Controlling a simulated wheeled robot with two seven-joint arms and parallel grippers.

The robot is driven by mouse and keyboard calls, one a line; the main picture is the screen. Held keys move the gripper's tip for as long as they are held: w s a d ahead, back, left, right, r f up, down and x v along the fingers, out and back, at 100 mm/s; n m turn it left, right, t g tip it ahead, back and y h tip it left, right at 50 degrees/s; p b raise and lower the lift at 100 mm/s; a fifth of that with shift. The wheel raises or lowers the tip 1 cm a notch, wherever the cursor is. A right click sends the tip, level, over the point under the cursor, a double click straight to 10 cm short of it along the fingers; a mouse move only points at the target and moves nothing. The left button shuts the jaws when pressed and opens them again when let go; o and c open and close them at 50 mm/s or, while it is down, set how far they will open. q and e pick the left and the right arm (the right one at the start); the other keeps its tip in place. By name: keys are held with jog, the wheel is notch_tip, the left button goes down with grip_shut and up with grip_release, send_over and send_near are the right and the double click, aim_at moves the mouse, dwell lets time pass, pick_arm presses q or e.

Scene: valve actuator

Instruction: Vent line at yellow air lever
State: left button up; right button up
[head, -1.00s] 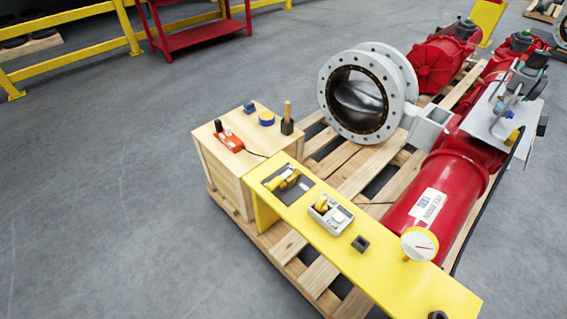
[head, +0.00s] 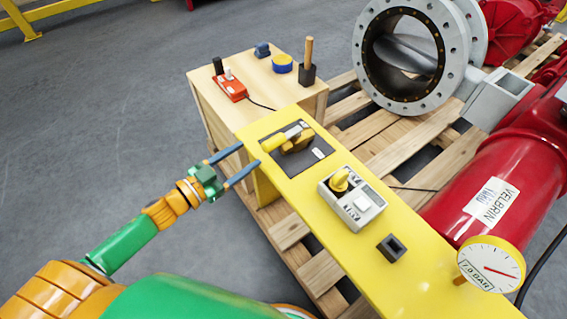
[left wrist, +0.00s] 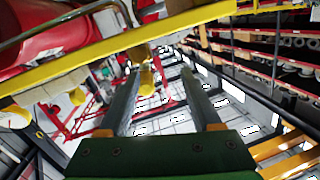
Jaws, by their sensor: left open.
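The yellow air lever (head: 275,143) sits on a dark plate (head: 313,153) at the far end of the yellow bench (head: 310,200). Its yellow handle points left, toward my arm. My left gripper (head: 250,154) is open and empty, its blue-grey fingers reaching toward the bench's left edge, short of the handle in the head view. In the left wrist view, a yellow part, apparently the handle (left wrist: 146,80), shows between the fingers (left wrist: 160,74), nearer the left one. I cannot tell if anything touches. My right gripper is not in view.
A grey box with a yellow knob (head: 340,181) and a small black socket (head: 392,247) sit along the bench. A round gauge (head: 490,264) stands at the right, by the red cylinder (head: 470,190). A wooden box (head: 220,118) holds a red switch unit (head: 230,88).

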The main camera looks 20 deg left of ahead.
aim_at(284, 136)
pick_arm(q)
jog(key=d+r+h, duration=0.1)
jog(key=d+r+m+h, duration=0.1)
jog(key=shift+s+d+m, duration=0.3)
jog(key=shift+s+d, duration=0.05)
jog(key=shift+s, duration=0.05)
jog(key=x, duration=0.6)
jog(key=shift+w+d+r+b, duration=0.1)
jog(key=shift+w+d+b, duration=0.15)
jog(key=shift+w+b, duration=0.05)
grip_shut()
dwell(0.7)
